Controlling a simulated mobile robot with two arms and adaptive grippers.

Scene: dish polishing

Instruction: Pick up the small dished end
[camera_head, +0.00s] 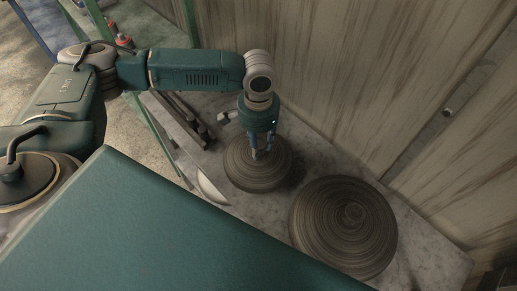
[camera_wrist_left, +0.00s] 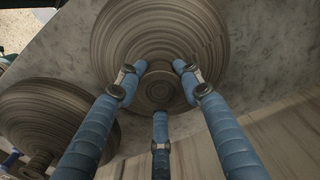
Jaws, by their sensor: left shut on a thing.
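The small dished end (camera_head: 240,172) is a round, brown, ring-streaked dome on the grey stone surface, left of a larger one. My left gripper (camera_head: 258,153) comes down on it from above, with blue fingers at its middle. In the left wrist view the small dished end (camera_wrist_left: 160,32) fills the top, and the three fingers of my left gripper (camera_wrist_left: 157,86) close around its central round knob. I cannot tell whether it is lifted. The larger dished end (camera_head: 343,228) lies to the right, and also shows in the left wrist view (camera_wrist_left: 40,112). My right gripper is not visible.
A wooden plank wall (camera_head: 370,75) stands close behind the stone surface (camera_head: 440,262). Dark bars (camera_head: 183,118) lie left of the small dished end. A pale curved object (camera_head: 211,187) lies near the surface's left edge. The gap between the two dished ends is narrow.

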